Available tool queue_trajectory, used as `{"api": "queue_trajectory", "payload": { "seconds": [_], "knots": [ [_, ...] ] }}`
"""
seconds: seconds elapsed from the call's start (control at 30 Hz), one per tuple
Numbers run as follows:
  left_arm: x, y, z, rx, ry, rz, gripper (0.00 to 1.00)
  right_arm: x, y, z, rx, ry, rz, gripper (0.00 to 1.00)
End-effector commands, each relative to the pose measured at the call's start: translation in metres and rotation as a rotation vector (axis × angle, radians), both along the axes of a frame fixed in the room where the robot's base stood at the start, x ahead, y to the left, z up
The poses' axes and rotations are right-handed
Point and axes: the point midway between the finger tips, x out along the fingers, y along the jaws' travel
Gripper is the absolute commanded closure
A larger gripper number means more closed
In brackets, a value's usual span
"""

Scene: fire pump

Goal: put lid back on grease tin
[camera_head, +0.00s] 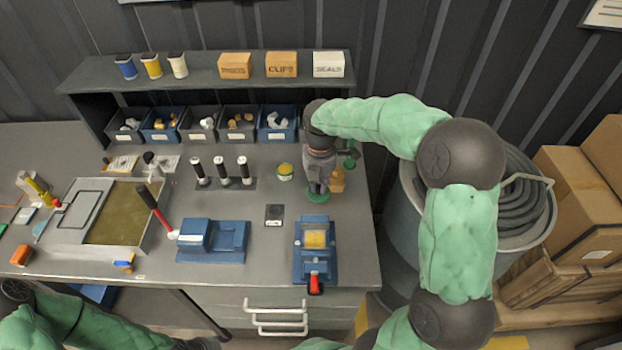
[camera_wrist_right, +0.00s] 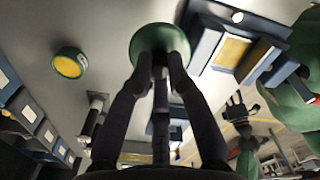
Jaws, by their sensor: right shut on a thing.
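The grease tin (camera_head: 285,171) is a small round green tin with a yellow top face, standing on the workbench in front of the blue bin. It also shows in the right wrist view (camera_wrist_right: 69,65), upper left, apart from my gripper. The lid (camera_head: 318,197) is a round green disc to the right of the tin. My right gripper (camera_head: 318,187) points down and is shut on the lid. In the right wrist view the fingers close on the middle of the lid (camera_wrist_right: 150,38). Its height above the bench is hard to tell. My left arm shows at the bottom left; its fingers are out of view.
A blue vise-like fixture with a red handle (camera_head: 314,250) stands in front of the lid. A small dark square (camera_head: 274,215) lies in front of the tin. Black-handled tools (camera_head: 222,172) stand left of it. An orange-yellow object (camera_head: 337,182) is close beside my right gripper.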

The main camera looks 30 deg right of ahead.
Motion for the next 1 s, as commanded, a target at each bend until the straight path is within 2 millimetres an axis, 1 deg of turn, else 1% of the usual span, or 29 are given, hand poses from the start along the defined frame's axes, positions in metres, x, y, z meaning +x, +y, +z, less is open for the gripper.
{"api": "queue_trajectory", "payload": {
  "seconds": [0.03,0.1,0.3,0.43,0.57,0.67,0.77,1.0],
  "knots": [
    [0.0,0.0,0.003,0.0,0.0,0.0,0.54,-0.01,0.0,0.006,-0.001,-0.001,-0.001,1.0],
    [0.0,0.0,0.005,0.0,0.0,0.0,0.54,-0.022,0.0,0.011,-0.001,-0.001,-0.002,1.0],
    [0.0,0.0,0.009,0.0,0.0,0.0,0.54,-0.049,0.001,0.022,-0.001,-0.001,-0.001,1.0],
    [0.0,0.0,0.011,0.0,0.0,0.0,0.54,-0.06,0.002,0.027,-0.001,-0.001,-0.001,1.0],
    [0.0,0.0,0.013,0.0,0.0,0.0,0.54,-0.064,0.002,0.03,0.0,0.0,0.0,1.0],
    [0.0,0.0,0.018,0.0,0.0,0.0,0.54,-0.057,0.001,0.034,0.0,0.0,0.0,1.0],
    [0.0,0.0,0.026,0.0,0.0,0.0,0.54,-0.042,-0.001,0.039,0.0,0.001,0.0,1.0],
    [0.0,0.0,0.051,0.0,0.0,0.0,0.54,0.008,-0.006,0.048,0.001,0.001,0.0,1.0]
  ]
}}
